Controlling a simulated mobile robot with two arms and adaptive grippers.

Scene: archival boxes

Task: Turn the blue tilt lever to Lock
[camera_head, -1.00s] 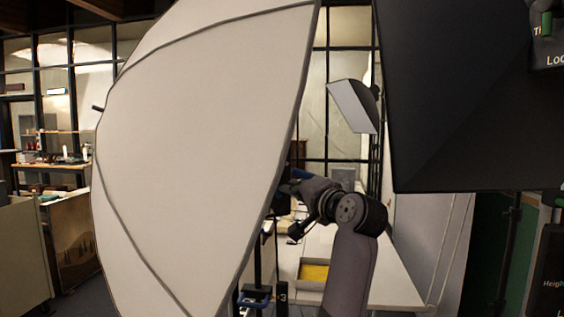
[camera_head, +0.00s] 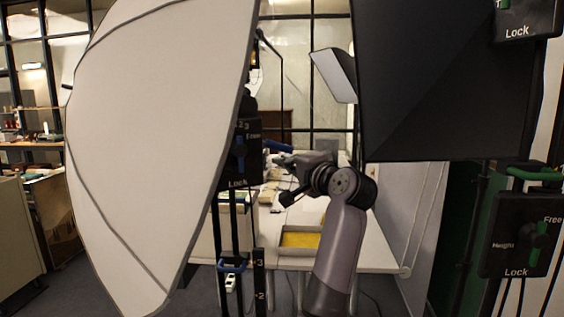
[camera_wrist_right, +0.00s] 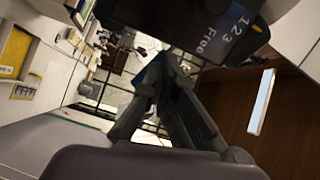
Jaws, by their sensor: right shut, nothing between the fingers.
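A black plate (camera_head: 253,171) marked Free and Lock sits on the stand behind the large white softbox. A blue lever part (camera_head: 240,148) shows upright on its face, and a blue bar (camera_head: 277,146) sticks out to the right. My right gripper (camera_head: 274,163) is shut and empty, just right of the plate and below the bar. In the right wrist view, the closed fingertips (camera_wrist_right: 167,66) are close to a blue piece (camera_wrist_right: 153,73); I cannot tell whether they touch. The plate (camera_wrist_right: 205,18), with 1 2 3 and Free, is above them. My left gripper is out of view.
The white softbox (camera_head: 150,150) fills the left. A black softbox (camera_head: 440,80) hangs at right, above another plate (camera_head: 515,235) with a green lever marked Height. A blue clamp (camera_head: 232,265) is lower on the left stand. A white table (camera_head: 370,240) holds a yellow-bottomed tray (camera_head: 300,253).

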